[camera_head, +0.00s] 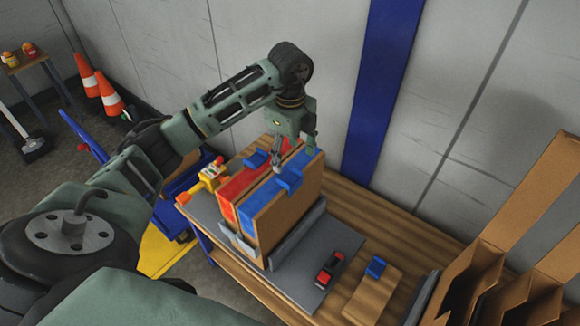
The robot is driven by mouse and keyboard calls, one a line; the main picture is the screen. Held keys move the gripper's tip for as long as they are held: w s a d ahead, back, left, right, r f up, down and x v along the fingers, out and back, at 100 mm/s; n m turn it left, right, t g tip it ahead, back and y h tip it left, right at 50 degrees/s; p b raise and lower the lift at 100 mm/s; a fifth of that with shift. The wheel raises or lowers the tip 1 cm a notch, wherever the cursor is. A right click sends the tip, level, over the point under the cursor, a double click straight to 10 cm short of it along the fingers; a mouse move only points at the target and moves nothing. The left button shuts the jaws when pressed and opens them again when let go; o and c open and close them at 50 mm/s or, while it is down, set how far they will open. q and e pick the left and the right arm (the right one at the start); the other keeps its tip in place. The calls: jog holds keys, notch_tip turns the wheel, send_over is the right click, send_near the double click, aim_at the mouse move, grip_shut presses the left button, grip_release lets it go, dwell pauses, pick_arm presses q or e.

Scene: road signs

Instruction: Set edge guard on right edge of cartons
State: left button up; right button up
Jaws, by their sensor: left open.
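Two brown cartons stand upright side by side on a grey mat on the bench: a red-topped carton (236,186) and a blue-topped carton (290,211). A blue edge guard (289,180) sits over the top of the blue-topped carton, near its right edge. Another blue guard (256,159) sits at the top of the red-topped carton. A third blue guard (376,266) rests on a wooden block to the right. My left gripper (295,150) is open, pointing down just above the cartons behind the front guard; contact cannot be told. My right gripper is not in view.
Grey brackets (298,235) flank the cartons. A red and black tool (329,270) lies on the mat (300,287). A yellow and red tape dispenser (208,176) is left of the cartons. Open cardboard boxes (530,245) fill the right side. A wall stands close behind the bench.

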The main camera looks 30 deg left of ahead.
pick_arm(q)
notch_tip(320, 180, up, 8)
jog(key=shift+f, duration=0.15)
dwell(0.3)
